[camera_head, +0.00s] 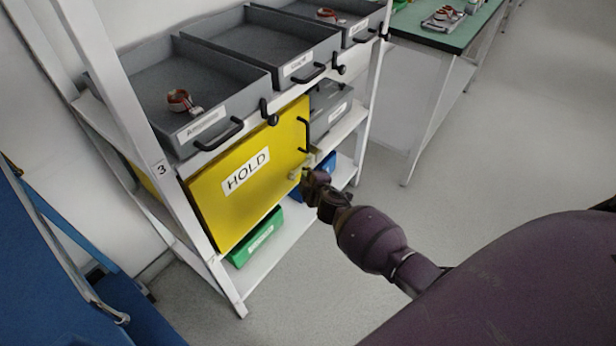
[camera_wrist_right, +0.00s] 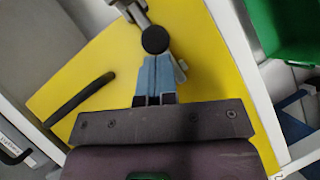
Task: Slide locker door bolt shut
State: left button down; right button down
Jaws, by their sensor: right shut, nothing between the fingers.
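The yellow locker door (camera_head: 272,190) carries a HOLD label and a black handle (camera_head: 304,134) near its right edge. It fills much of the right wrist view (camera_wrist_right: 205,70). A metal bolt (camera_head: 295,174) sits on the door's right edge below the handle. In the right wrist view, the bolt's dark round knob (camera_wrist_right: 155,40) shows just past my fingertips. My right gripper (camera_head: 309,181) is shut and empty, with its blue fingers (camera_wrist_right: 155,78) pointing at the knob. Whether they touch it is unclear, and I cannot tell how far the bolt is thrown. My left gripper is not in view.
Grey trays (camera_head: 240,90) with black handles and dark knobs sit on the shelf above the door. A grey bin (camera_head: 330,115) stands to the right, and green (camera_head: 257,243) and blue (camera_head: 326,165) bins are below. The floor (camera_head: 490,150) to the right is clear.

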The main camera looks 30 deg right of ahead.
aim_at(308, 163)
jog(key=shift+w+d, duration=0.3)
jog(key=shift+d, duration=0.55)
jog(key=shift+w+d, duration=0.25)
jog(key=shift+d, duration=0.6)
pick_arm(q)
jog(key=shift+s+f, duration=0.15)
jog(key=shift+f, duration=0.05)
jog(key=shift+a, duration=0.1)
pick_arm(e)
jog(key=shift+a, duration=0.1)
